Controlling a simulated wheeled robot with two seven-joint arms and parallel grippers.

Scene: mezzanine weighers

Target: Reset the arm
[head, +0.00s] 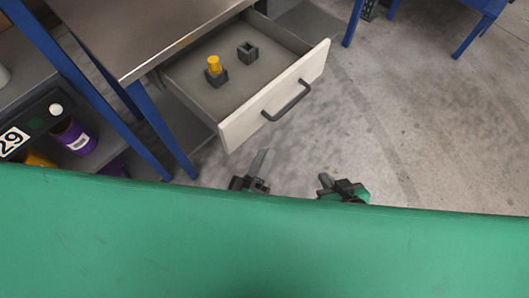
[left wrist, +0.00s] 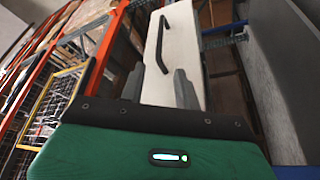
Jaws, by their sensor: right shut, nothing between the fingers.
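My left gripper (head: 261,163) is in front of the open drawer, below and left of its handle in the head view. In the left wrist view its two fingers (left wrist: 160,84) stand apart with nothing held between them. My right gripper (head: 326,181) is to the right of it, over the floor, shut and empty. Both are clear of the drawer in the head view. The drawer's white front (head: 252,118) with its dark handle (head: 288,101) faces the grippers; the handle also shows in the left wrist view (left wrist: 162,45).
The drawer holds a dark block with a yellow cylinder (head: 214,65) in it and a hollow dark block (head: 248,51). A grey worktop (head: 140,30) on blue legs is at upper left. A purple container (head: 75,137) sits on a lower shelf. Bare floor (head: 420,130) lies right.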

